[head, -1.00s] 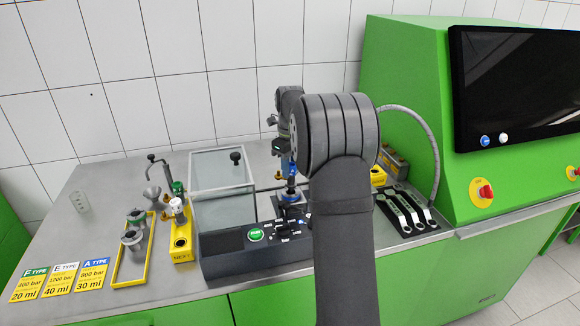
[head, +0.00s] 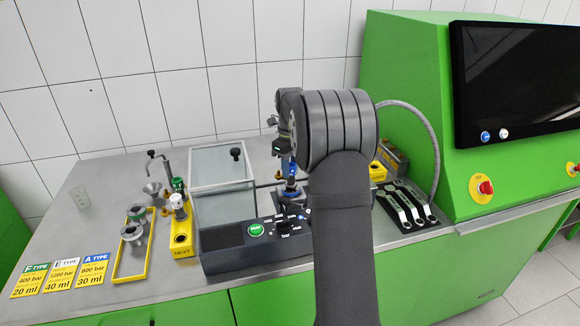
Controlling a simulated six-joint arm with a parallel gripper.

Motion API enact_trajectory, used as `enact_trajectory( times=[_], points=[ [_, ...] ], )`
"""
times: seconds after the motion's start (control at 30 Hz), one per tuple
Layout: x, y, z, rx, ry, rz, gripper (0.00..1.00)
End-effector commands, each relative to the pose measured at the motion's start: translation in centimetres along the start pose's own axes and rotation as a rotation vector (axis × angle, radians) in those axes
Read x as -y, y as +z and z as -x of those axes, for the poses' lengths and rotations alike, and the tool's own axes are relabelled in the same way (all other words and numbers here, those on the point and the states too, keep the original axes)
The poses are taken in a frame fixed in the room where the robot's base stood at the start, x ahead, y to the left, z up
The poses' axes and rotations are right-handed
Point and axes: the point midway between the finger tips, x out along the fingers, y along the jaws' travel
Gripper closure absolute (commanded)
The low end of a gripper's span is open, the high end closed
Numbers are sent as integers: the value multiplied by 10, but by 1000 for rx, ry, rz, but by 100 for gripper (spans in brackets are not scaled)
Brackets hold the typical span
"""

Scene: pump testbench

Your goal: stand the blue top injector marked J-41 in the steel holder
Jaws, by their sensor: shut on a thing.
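The blue top injector (head: 291,170) is upright above the dark test unit, left of my forearm. My gripper (head: 288,150) is shut on its upper part. The marking J-41 is too small to read. Below the injector is a round seat (head: 289,194) with a bluish ring at the back of the dark unit. I cannot tell whether the injector's lower end touches that seat or is inside it. My forearm hides the area to the right, and I cannot clearly identify the steel holder.
A glass-walled box (head: 222,178) is left of the injector. A yellow block marked NEXT (head: 182,240) holds green- and white-topped injectors. A yellow tray (head: 132,262) is farther left. Wrenches (head: 410,205) lie at right, beside the green cabinet (head: 405,90).

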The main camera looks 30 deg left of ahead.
Motion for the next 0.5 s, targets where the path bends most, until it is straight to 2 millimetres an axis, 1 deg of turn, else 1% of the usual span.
enact_trajectory(
  times=[0.5],
  points=[
    [0, 0, -6, 1, -1, 0, 100]
  ],
)
